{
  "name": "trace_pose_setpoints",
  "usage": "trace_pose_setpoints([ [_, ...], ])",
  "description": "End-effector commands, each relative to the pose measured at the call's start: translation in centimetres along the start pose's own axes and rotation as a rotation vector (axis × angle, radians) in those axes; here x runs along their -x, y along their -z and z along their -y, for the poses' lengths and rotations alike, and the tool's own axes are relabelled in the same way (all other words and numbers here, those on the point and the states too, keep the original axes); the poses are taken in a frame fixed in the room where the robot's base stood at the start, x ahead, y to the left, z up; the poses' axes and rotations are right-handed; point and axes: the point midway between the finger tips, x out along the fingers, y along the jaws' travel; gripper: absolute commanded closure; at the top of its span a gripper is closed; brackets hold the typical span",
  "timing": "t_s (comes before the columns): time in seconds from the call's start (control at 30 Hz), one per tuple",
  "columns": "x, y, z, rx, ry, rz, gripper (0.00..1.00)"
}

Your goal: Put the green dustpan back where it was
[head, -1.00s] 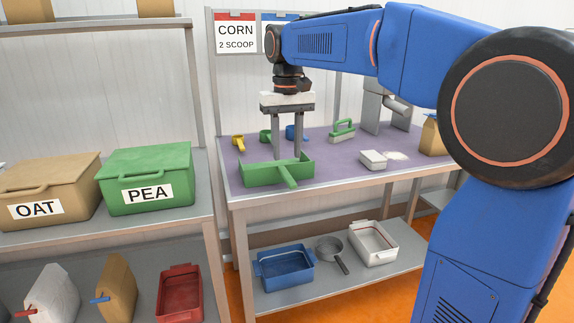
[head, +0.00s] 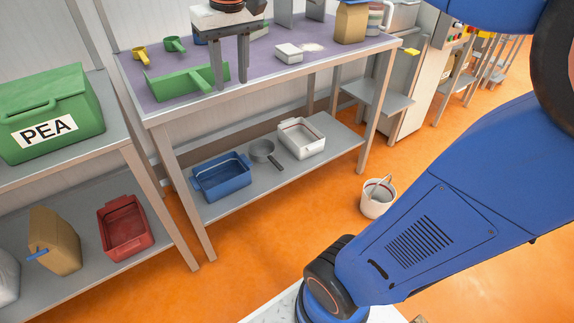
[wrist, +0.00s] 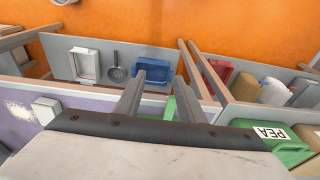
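The green dustpan (head: 166,86) lies on the purple top of the workbench, near its front left edge. Its handle points toward the front. My gripper (head: 231,86) points down at the dustpan's right end, and its fingers cover part of it. The two fingers are apart with nothing between them. In the wrist view my gripper (wrist: 159,78) also shows its fingers spread.
A yellow scoop (head: 140,54) and a green scoop (head: 174,44) stand behind the dustpan. A white block (head: 289,53) lies to the right. Below are a blue tray (head: 222,178), a pot (head: 262,150) and a white tray (head: 302,138). A bucket (head: 378,197) stands on the floor.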

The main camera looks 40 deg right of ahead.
Motion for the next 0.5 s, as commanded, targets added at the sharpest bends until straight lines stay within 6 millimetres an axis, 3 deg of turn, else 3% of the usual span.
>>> trace_pose_setpoints([
  [0.1,-1.8,-4.1,-0.9,-0.001,0.001,-0.045,0.64],
  [0.5,-10.0,-15.8,-2.9,0.002,-0.007,-0.192,0.64],
])
